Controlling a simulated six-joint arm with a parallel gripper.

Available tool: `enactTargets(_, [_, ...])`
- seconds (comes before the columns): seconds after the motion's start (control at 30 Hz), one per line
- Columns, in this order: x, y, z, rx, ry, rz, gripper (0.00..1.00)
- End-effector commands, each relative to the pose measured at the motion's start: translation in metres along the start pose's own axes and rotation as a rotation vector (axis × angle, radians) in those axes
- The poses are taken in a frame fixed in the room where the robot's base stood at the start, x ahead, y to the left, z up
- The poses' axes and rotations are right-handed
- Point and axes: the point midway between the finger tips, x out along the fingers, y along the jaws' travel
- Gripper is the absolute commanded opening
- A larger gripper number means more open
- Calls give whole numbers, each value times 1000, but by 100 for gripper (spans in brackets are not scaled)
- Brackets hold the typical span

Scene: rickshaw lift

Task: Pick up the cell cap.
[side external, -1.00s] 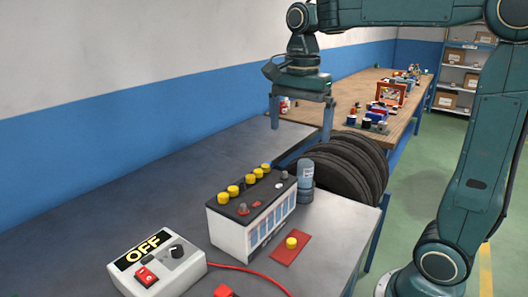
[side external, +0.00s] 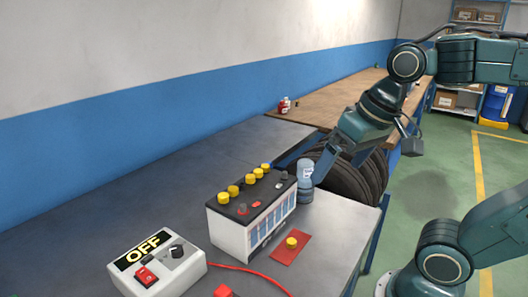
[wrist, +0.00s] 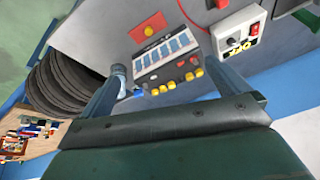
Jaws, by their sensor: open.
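A yellow cell cap (side external: 291,242) sits on a flat red pad (side external: 280,254) on the grey bench, right of the battery (side external: 228,235). Several similar yellow caps (side external: 234,190) sit on the battery's black top. My gripper (side external: 318,172) is open and empty. It is beyond the pad, near the bottle, and its fingertips are partly hidden in the side view. In the wrist view both fingers (wrist: 165,66) are spread, with the battery (wrist: 166,55) and pad beyond them.
A blue-grey bottle (side external: 305,170) stands beside the battery's far end. A box with an OFF display (side external: 157,264) and a red cable (side external: 255,273) lie at the front. Tyres (side external: 350,178) stand off the bench's right edge. The bench right of the pad is clear.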

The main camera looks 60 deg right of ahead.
Motion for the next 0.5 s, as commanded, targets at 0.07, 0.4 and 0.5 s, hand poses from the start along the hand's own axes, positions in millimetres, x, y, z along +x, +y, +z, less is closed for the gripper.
enactTargets(0.07, [2, 1, 12, -101, 33, -13, 100])
enactTargets(0.4, [10, 3, 31, -309, 94, -27, 100])
enactTargets(0.5, [10, 3, 31, -313, 95, -27, 88])
